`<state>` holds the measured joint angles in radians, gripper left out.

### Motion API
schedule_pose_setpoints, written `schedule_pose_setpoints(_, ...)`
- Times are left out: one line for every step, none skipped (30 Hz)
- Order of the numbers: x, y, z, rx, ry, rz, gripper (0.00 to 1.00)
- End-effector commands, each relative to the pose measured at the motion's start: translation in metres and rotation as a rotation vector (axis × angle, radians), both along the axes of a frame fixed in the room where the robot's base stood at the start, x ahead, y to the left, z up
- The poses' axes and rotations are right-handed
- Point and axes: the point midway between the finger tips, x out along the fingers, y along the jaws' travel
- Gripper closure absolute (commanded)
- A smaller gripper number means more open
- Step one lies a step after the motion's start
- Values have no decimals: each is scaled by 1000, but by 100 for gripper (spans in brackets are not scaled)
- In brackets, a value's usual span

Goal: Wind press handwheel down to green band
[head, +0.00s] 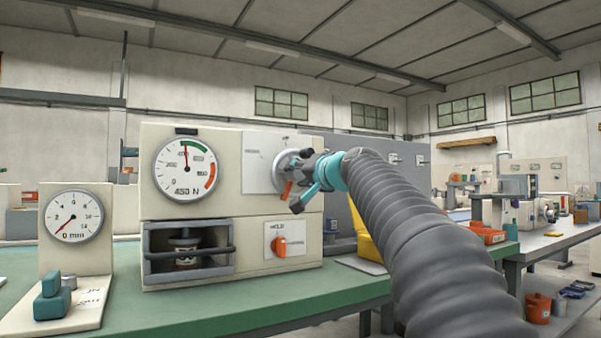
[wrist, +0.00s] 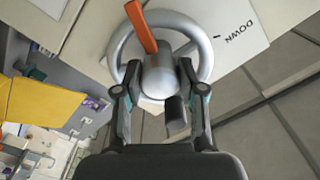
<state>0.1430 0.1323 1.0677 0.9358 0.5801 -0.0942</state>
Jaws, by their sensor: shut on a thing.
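The silver handwheel (wrist: 203,45) with an orange bar (wrist: 141,26) fills the top of the wrist view. In the head view the handwheel (head: 281,172) sits on a white plate on the cream press panel (head: 230,150), partly hidden by my gripper (head: 301,166). My gripper (wrist: 158,72) is shut on the handwheel, its fingers either side of the grey hub. The word DOWN shows on the plate. The force gauge (head: 187,168) reads "450 N". Its red needle points nearly straight up, at or close to the left end of the green band (head: 190,143).
An orange selector knob (head: 279,245) sits below the handwheel. A barred recess (head: 188,249) holds a dark part. A second dial (head: 73,216) and a teal block (head: 52,298) stand left on the green bench (head: 290,312). A yellow object (wrist: 45,101) shows left in the wrist view.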

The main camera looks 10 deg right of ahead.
Motion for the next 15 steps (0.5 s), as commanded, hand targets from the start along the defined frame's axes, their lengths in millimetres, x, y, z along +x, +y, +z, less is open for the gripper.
schedule_pose_setpoints(1,1,0,19,9,2,95)
schedule_pose_setpoints(1,1,0,29,12,2,95)
schedule_pose_setpoints(1,1,0,41,16,2,95)
schedule_pose_setpoints(1,1,0,50,18,2,95)
schedule_pose_setpoints(1,1,0,56,21,2,95)
schedule_pose_setpoints(1,2,-1,63,23,2,95)
schedule_pose_setpoints(1,2,-1,68,24,2,95)
schedule_pose_setpoints(1,2,-1,72,25,3,95)
schedule_pose_setpoints(1,2,-1,77,26,3,95)
schedule_pose_setpoints(1,2,-1,78,27,3,95)
schedule_pose_setpoints(1,2,-1,79,27,3,95)
schedule_pose_setpoints(1,2,-1,80,28,3,95)
schedule_pose_setpoints(1,2,-1,81,28,3,95)
schedule_pose_setpoints(1,2,-1,81,28,3,95)
schedule_pose_setpoints(1,2,-1,80,28,3,95)
